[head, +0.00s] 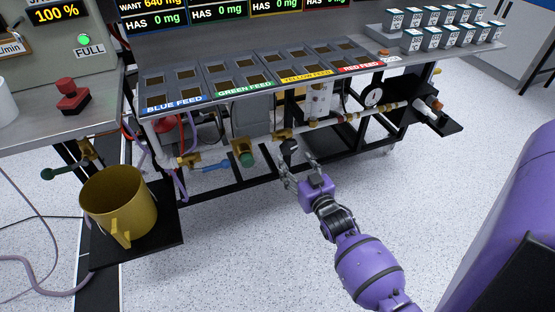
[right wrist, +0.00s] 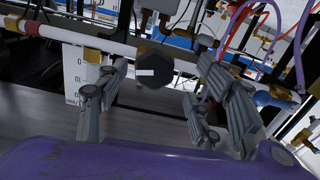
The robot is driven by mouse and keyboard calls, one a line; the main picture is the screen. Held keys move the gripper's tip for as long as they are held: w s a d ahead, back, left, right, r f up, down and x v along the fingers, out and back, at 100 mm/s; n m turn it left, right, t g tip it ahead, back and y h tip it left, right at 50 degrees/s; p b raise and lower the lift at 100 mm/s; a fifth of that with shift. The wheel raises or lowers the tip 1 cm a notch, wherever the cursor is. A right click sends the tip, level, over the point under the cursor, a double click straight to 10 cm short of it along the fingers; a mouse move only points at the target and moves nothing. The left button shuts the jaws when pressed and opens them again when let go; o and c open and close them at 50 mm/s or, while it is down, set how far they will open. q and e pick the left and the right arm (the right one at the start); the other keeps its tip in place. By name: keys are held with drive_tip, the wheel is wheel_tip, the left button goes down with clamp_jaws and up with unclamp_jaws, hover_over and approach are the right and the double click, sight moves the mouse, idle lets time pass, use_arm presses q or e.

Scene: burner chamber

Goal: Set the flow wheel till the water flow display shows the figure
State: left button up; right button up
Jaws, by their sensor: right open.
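A black faceted wheel (head: 288,147) with a white mark sits on the pipework under the bench. It also shows in the right wrist view (right wrist: 153,70); no label on it names it as the flow wheel. My right gripper (head: 291,173) is just in front of it, open and empty. In the right wrist view its fingers (right wrist: 155,100) stand apart on either side of the wheel, and I see no contact. The display with L/min (head: 10,48) is cut off at the left edge of the head view, so its figure is hidden. My left gripper is out of view.
A green wheel (head: 245,153) and a blue lever (head: 216,165) sit on the pipe to the left. A yellow jug (head: 120,205) stands on a low black shelf. A red button (head: 72,95) is on the left bench. The floor in front is clear.

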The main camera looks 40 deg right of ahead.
sight(291, 149)
drive_tip(key=shift+s+d+r, duration=0.25)
drive_tip(key=shift+d+r, duration=0.05)
drive_tip(key=shift+d, duration=0.1)
drive_tip(key=shift+a+r+h, duration=0.1)
drive_tip(key=shift+r+h, duration=0.15)
drive_tip(key=shift+h, duration=0.05)
drive_tip(key=shift+w+r+t, duration=0.25)
drive_tip(key=shift+w+t, duration=0.05)
drive_tip(key=b+x, duration=0.1)
drive_tip(key=x, duration=0.6)
drive_tip(key=shift+f+b, duration=0.15)
drive_tip(key=shift+b, duration=0.2)
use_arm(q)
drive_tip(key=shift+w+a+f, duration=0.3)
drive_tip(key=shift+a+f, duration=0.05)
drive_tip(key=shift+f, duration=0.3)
